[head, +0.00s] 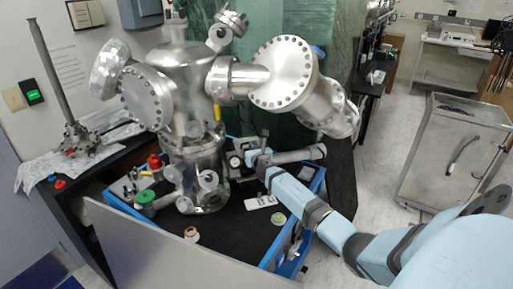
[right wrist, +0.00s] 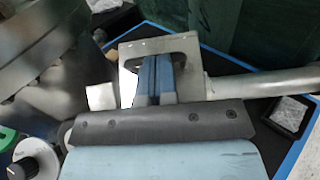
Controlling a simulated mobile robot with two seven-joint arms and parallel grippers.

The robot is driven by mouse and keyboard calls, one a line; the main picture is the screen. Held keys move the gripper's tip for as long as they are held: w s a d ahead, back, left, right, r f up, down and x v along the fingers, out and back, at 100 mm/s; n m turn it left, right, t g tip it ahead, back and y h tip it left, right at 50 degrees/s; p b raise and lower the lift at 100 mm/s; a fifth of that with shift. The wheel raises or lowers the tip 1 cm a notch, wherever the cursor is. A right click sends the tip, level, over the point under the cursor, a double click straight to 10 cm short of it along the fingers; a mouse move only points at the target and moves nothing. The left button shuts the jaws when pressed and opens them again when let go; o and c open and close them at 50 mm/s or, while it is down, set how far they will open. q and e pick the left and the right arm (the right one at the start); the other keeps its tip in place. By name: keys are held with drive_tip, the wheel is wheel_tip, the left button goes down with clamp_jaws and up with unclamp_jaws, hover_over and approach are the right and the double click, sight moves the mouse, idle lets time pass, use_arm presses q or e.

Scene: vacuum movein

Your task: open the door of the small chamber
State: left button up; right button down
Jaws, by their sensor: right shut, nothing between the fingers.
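The small chamber appears to be the light metal box (right wrist: 150,45) in the right wrist view, with an opening in its top and a metal tube (right wrist: 260,84) running out to the right. In the head view the tube (head: 300,155) lies beside the foot of the big steel chamber (head: 185,80), and my arm partly covers the box. My right gripper (right wrist: 155,72) is shut and empty, its blue fingertips over or in the box's opening; contact is unclear. It also shows in the head view (head: 258,158). I cannot tell which part is the door. My left gripper is not in view.
A blue-edged black tray (head: 235,235) carries the chamber and small parts, including a green-topped knob (head: 144,199) and a white card (head: 260,202). A grey panel (head: 170,250) stands in front. A steel cabinet (head: 455,155) is at right, with open floor before it.

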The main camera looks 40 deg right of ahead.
drive_tip(key=w+r, duration=0.1)
drive_tip(key=w+d+r, duration=0.2)
drive_tip(key=r, duration=0.1)
drive_tip(key=shift+w, duration=0.25)
use_arm(q)
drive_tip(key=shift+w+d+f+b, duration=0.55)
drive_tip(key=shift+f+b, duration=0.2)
drive_tip(key=shift+b, duration=0.4)
use_arm(e)
drive_tip(key=w+d+r, duration=0.2)
drive_tip(key=w+d, duration=0.1)
drive_tip(key=w, duration=0.5)
drive_tip(key=shift+d+r, duration=0.15)
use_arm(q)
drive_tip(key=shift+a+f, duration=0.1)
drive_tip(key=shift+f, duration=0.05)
use_arm(e)
drive_tip(key=shift+s, duration=0.15)
